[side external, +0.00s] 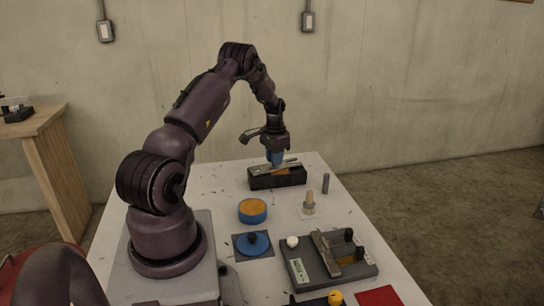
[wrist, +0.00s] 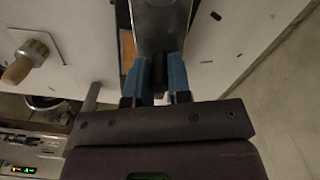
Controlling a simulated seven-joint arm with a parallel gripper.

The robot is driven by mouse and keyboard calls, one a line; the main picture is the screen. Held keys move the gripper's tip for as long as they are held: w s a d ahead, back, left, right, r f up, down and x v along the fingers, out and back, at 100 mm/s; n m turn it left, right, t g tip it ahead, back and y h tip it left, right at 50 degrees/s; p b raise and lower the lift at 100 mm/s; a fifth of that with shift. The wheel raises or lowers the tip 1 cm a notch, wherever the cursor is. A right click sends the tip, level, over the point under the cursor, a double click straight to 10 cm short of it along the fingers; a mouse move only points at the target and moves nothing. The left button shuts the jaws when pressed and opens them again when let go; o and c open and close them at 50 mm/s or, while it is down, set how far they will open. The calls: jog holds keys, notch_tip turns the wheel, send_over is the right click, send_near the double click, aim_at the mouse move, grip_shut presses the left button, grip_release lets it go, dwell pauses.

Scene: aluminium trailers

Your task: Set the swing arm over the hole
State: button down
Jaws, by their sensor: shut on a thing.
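A grey metal bar, which looks like the swing arm (wrist: 160,28), is between the blue fingers of my gripper (wrist: 158,78) in the wrist view. In the side view my gripper (side external: 275,158) is low over a black block-shaped holder (side external: 262,182). The bar (side external: 291,162) lies at or just above the holder's top; I cannot tell whether it touches. An orange-brown surface (wrist: 128,48) shows beside the bar. I cannot make out a hole in either view.
A grey fixture plate (side external: 305,272) with a metal bar and black knobs stands at the front right. A blue round tin (side external: 252,215), a blue disc with a black knob (side external: 252,244), a wooden peg (side external: 309,200) and a grey cylinder (side external: 326,184) stand between. The table's left-back area is clear.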

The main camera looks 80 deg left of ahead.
jog(key=shift+d+m, duration=0.5)
jog(key=shift+m, duration=0.5)
jog(key=shift+d, duration=0.1)
jog(key=c, duration=1.1)
grip_release()
jog(key=shift+o, duration=0.2)
jog(key=shift+w+r, duration=0.1)
notch_tip(320, 180, up, 13)
